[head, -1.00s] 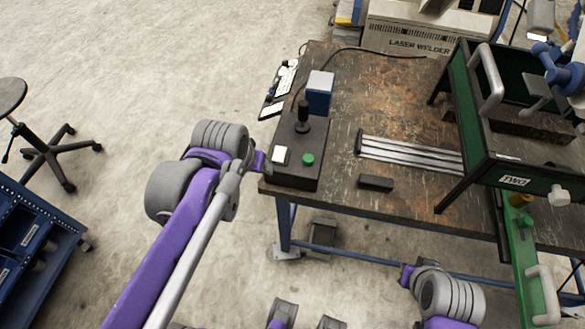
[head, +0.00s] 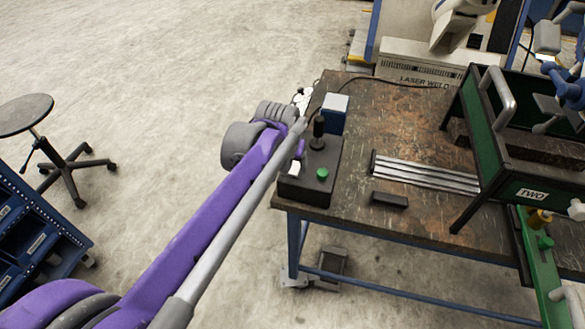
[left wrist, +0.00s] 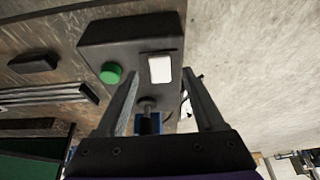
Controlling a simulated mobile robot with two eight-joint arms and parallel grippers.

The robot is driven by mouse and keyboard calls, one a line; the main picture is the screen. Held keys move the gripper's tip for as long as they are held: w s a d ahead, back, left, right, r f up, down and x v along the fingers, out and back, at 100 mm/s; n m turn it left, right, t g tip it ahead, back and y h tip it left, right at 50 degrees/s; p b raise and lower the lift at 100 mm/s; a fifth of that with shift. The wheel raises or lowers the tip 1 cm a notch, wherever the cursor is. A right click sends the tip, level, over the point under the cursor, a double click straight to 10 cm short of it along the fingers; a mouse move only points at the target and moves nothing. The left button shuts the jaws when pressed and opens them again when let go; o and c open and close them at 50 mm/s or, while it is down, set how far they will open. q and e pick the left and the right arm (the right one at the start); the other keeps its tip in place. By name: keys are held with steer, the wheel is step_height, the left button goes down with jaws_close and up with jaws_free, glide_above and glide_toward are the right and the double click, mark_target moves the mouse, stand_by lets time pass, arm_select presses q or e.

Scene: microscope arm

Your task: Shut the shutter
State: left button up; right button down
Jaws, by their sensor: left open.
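A black control box (head: 310,188) sits at the table's left front corner. It carries a green button (head: 322,173), a white rocker switch (head: 293,168) and a black upright lever (head: 318,132). I cannot tell which part is the shutter or works it. My left gripper (left wrist: 160,80) is open over the box. My right gripper is out of view.
A blue box with a white top (head: 333,113) stands behind the lever. A small black block (head: 389,200) and metal rails (head: 425,174) lie to the right. A green frame (head: 500,150) stands further right. The floor left of the table is clear up to a stool (head: 24,116).

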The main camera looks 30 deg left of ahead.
mark_target(293, 170)
arm_select(q)
steer(key=shift+x, duration=1.55)
steer(key=shift+c, duration=0.3)
